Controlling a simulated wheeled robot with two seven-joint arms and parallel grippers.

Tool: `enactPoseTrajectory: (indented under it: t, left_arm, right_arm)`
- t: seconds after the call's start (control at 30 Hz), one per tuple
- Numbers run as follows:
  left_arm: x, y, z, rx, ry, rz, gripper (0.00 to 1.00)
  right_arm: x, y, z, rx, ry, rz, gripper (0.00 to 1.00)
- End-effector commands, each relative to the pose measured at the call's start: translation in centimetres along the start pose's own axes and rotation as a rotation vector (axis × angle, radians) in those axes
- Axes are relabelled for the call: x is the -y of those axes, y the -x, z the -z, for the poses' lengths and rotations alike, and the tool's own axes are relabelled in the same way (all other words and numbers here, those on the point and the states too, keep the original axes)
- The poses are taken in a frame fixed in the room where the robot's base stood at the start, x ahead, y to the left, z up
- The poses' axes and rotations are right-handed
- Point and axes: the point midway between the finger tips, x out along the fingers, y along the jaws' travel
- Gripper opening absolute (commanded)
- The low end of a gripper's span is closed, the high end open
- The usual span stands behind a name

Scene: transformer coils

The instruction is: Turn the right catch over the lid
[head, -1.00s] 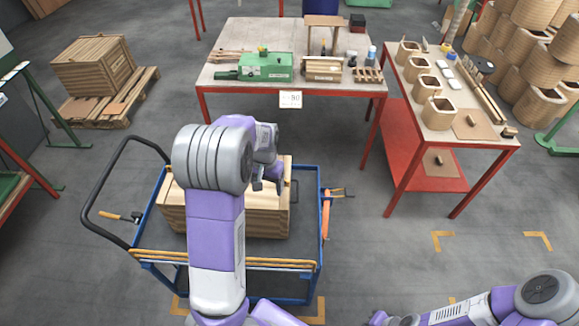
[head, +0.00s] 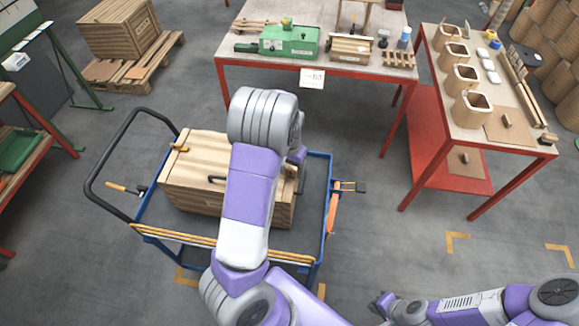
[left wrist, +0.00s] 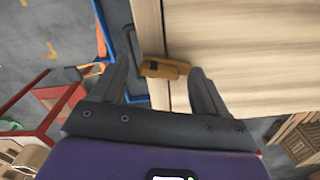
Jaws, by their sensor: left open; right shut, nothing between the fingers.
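The wooden crate (head: 190,201) stands on the blue cart, its lid (head: 205,152) on top with a dark handle (head: 215,179). The left catch (head: 180,147) is a small yellowish bar at the lid's left edge. The right catch (left wrist: 165,68) shows in the left wrist view, lying across the line between a narrow board and the broad lid surface; my arm hides it in the head view. My left gripper (left wrist: 158,65) is open, its fingers on either side of this catch; contact is unclear. My right gripper (head: 380,303) is shut and empty, low at right.
A table (head: 240,62) with a green machine (head: 290,40) stands behind. A side table (head: 482,95) holds coils. Floor between cart and side table is clear.

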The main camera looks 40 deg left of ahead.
Motion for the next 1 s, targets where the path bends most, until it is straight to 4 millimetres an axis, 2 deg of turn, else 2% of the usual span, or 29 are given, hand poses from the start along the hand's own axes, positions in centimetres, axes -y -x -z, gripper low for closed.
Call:
enactPoseTrajectory:
  t: [0.2, 0.23, 0.5, 0.6, 0.73, 1.0]
  left_arm:
    - [0.0, -0.1, 0.0, 0.0, 0.0, 0.0, 0.74]
    - [0.0, -0.1, 0.0, 0.0, 0.0, 0.0, 0.71]
    - [0.0, 0.0, 0.0, 0.0, 0.0, 0.0, 0.3]
    - [0.0, 0.0, 0.0, 0.0, 0.0, 0.0, 0.18]
    - [0.0, 0.1, 0.0, 0.0, 0.036, 0.0, 0.18]
    - [-0.1, 0.1, -0.1, 0.0, 0.261, 0.0, 0.18]
  right_arm:
    - [0.0, 0.0, 0.0, 0.0, 0.0, 0.0, 0.0]
    - [0.0, 0.0, 0.0, 0.0, 0.0, 0.0, 0.0]
    - [0.0, 0.0, 0.0, 0.0, 0.0, 0.0, 0.0]
    - [0.0, 0.0, 0.0, 0.0, 0.0, 0.0, 0.0]
    - [0.1, 0.2, 0.0, 0.0, 0.0, 0.0, 0.0]
    - [0.5, 1.2, -0.1, 0.0, 0.0, 0.0, 0.0]
